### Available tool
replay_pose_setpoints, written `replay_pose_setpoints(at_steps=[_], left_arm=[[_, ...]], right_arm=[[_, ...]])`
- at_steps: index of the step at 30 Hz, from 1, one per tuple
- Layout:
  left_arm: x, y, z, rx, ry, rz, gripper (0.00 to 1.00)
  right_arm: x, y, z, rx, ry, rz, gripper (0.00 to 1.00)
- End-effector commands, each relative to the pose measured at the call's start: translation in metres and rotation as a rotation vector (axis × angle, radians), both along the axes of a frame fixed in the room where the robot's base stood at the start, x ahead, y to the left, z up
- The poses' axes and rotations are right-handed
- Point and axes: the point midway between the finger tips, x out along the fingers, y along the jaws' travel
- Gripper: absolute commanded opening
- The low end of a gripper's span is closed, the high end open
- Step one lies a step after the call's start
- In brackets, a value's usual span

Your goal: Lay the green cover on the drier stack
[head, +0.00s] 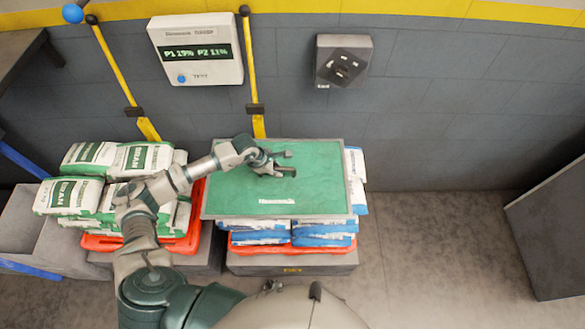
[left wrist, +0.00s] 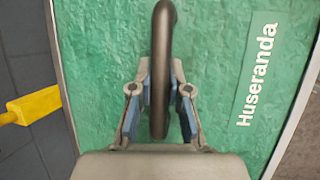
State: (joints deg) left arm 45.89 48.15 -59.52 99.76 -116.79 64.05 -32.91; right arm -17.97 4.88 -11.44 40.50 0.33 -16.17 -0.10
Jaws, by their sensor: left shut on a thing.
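The green cover (head: 235,192), a flat panel with a grey rim, lies level over the right stack of blue and white sacks (head: 322,240). I cannot tell whether it rests on the sacks or hangs just above them. Some sacks (head: 357,180) show past its right edge. My left gripper (head: 272,167) is at the middle of the cover, shut on its dark handle. In the left wrist view the handle (left wrist: 161,50) stands between the fingers (left wrist: 160,98) over the green surface. The wall display (head: 197,52) reads P1 19% and P2 11%. My right gripper is not in view.
The left stack of green and white sacks (head: 75,194) stands uncovered on an orange pallet (head: 108,243), close beside the covered stack. Yellow poles (head: 251,80) and a grey wall box (head: 342,62) are behind. Floor right of the stacks is clear up to a dark panel (head: 555,230).

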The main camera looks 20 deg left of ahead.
Motion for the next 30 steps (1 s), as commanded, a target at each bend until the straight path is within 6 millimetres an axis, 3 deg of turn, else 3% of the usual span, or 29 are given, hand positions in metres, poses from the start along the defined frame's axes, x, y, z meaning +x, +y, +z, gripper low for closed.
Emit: replay_pose_setpoints(at_steps=[5,13,18,27,28,30], left_arm=[[0.028,-0.029,-0.002,-0.004,-0.001,0.0,0.0],[0.044,-0.047,-0.007,-0.002,0.0,0.001,0.0],[0.043,-0.045,-0.035,-0.001,0.002,0.001,0.0],[0.043,-0.045,-0.041,0.0,0.0,0.0,0.0],[0.042,-0.045,-0.042,0.001,0.002,-0.001,0.24],[0.042,-0.044,-0.042,0.0,0.002,0.0,0.41]], right_arm=[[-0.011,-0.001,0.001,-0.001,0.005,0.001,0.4],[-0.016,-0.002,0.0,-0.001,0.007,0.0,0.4],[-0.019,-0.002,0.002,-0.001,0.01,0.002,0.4],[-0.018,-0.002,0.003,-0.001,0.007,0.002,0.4],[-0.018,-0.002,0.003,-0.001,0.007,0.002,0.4],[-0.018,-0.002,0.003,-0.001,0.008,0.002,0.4]])
